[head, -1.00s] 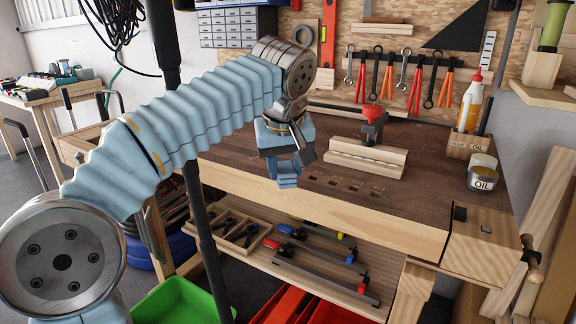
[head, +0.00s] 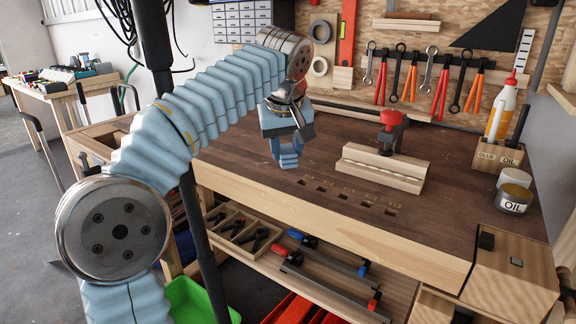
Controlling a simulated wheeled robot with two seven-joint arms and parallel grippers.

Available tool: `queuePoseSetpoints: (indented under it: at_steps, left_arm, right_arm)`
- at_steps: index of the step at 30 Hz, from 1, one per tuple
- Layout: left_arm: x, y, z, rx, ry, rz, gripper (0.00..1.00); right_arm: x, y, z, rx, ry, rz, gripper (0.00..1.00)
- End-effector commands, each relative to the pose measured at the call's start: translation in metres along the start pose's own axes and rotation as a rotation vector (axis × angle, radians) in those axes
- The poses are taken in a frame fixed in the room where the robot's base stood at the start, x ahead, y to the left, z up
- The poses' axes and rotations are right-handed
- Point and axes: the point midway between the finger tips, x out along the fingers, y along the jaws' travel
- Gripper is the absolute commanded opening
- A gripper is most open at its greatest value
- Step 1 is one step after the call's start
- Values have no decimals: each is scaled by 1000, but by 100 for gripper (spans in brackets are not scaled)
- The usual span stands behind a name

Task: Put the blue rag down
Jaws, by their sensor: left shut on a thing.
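I cannot tell the exact gap between the fingertips and the bench top. My right gripper is not in view.
A wooden block with a red-handled clamp (head: 391,133) stands right of the gripper. Tools hang behind. Bench top around the front slots is clear.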

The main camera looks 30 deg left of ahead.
Motion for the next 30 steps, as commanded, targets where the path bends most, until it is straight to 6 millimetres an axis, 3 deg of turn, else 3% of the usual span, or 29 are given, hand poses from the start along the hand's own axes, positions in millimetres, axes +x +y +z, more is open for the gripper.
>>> queuePoseSetpoints:
  at_steps: [7,12,23,24,28,30]
  left_arm:
    - [33,2,-9,0,-3,-2,0]
    - [54,0,2,1,-1,0,0]
    - [59,0,4,0,0,1,0]
    - [58,0,4,0,0,1,44]
    - [58,0,4,0,-1,0,64]
    - [58,0,4,0,-1,0,64]
  right_arm:
    - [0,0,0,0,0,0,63]
    - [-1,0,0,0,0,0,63]
    - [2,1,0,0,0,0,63]
    - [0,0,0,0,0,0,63]
    - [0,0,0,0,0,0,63]
    - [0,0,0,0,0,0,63]
